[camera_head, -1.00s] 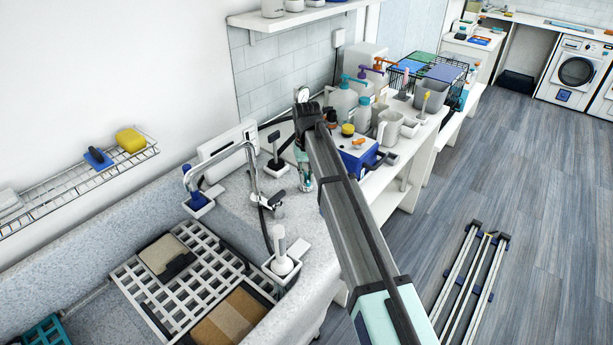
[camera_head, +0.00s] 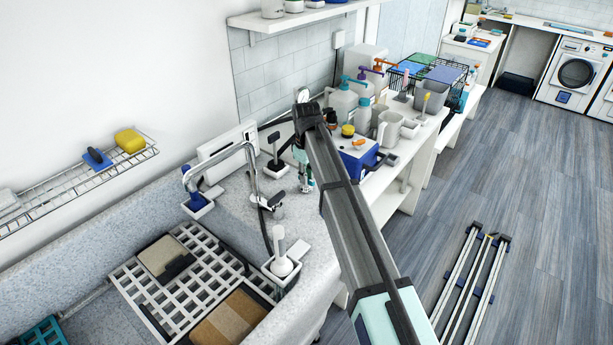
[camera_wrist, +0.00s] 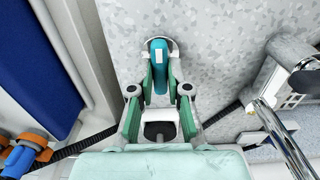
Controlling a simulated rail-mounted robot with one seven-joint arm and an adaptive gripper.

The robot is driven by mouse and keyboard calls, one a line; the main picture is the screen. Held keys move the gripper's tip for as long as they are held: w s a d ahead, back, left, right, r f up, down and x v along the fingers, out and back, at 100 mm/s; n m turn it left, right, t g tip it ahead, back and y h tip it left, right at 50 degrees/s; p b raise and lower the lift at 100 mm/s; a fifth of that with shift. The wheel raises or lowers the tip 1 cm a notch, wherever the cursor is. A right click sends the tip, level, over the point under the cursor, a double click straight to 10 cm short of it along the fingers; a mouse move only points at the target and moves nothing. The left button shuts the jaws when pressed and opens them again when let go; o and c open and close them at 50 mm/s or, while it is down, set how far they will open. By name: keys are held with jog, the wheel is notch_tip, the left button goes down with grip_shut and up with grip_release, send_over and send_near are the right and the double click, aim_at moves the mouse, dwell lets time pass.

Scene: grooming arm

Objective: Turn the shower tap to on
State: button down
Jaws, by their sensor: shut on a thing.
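In the wrist view my gripper (camera_wrist: 160,85) has its green fingers closed around a teal handle (camera_wrist: 159,58), which I take to be the shower tap's. The handle carries a small white label and ends at a round metal fitting on the speckled grey counter. In the head view my gripper (camera_head: 306,185) is low over the counter, right of the chrome faucet. The handle is too small and too hidden by the gripper to make out there, and its on or off position cannot be read.
A chrome faucet (camera_head: 222,155) and a white brush in a holder (camera_head: 283,262) stand to the left by the sink grate (camera_head: 200,284). A blue and white box (camera_head: 358,160), a grey jug (camera_head: 388,127) and pump bottles (camera_head: 343,103) crowd the counter to the right.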

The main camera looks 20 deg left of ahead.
dwell(0.4)
jog(key=c, duration=1.1)
grip_release()
jog(key=shift+r, duration=0.1)
notch_tip(320, 180, up, 12)
jog(key=shift+f, duration=0.1)
